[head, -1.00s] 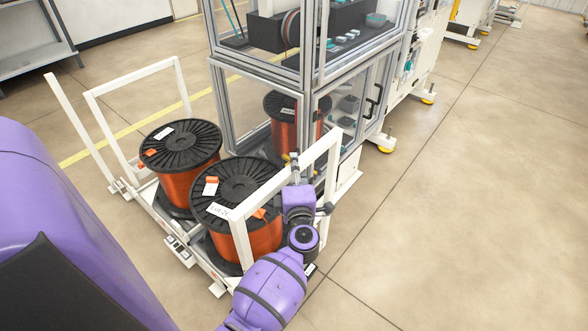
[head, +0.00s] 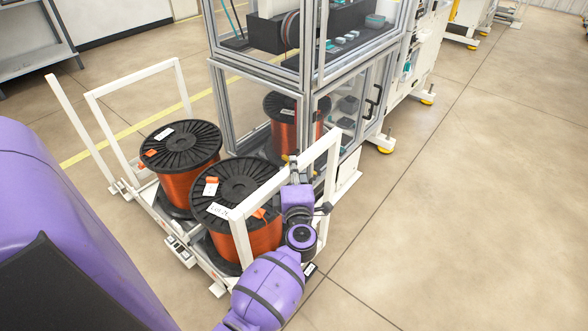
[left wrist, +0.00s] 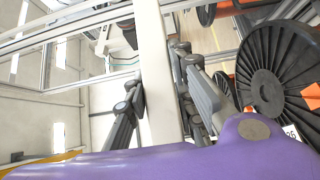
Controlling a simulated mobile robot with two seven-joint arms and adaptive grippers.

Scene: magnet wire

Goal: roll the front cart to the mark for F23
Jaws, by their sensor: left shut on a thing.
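The cart (head: 241,204) is a low white frame with upright hoops at both ends. It carries two black-flanged spools of copper wire, the near spool (head: 252,236) and the far spool (head: 183,183). My left gripper (head: 292,163) is at the near hoop's top rail. In the left wrist view its fingers (left wrist: 160,100) lie on both sides of the white rail (left wrist: 155,60), shut on it. In the head view my arm partly hides the hoop and the fingertips. My right gripper is not in view. I cannot make out a mark reading F23.
A glass-sided machine cabinet (head: 216,102) with another copper spool (head: 283,128) inside stands close behind the cart. A grey shelf (head: 38,62) is at the far left. A yellow floor line (head: 75,158) runs behind the cart. The floor to the right (head: 480,200) is clear.

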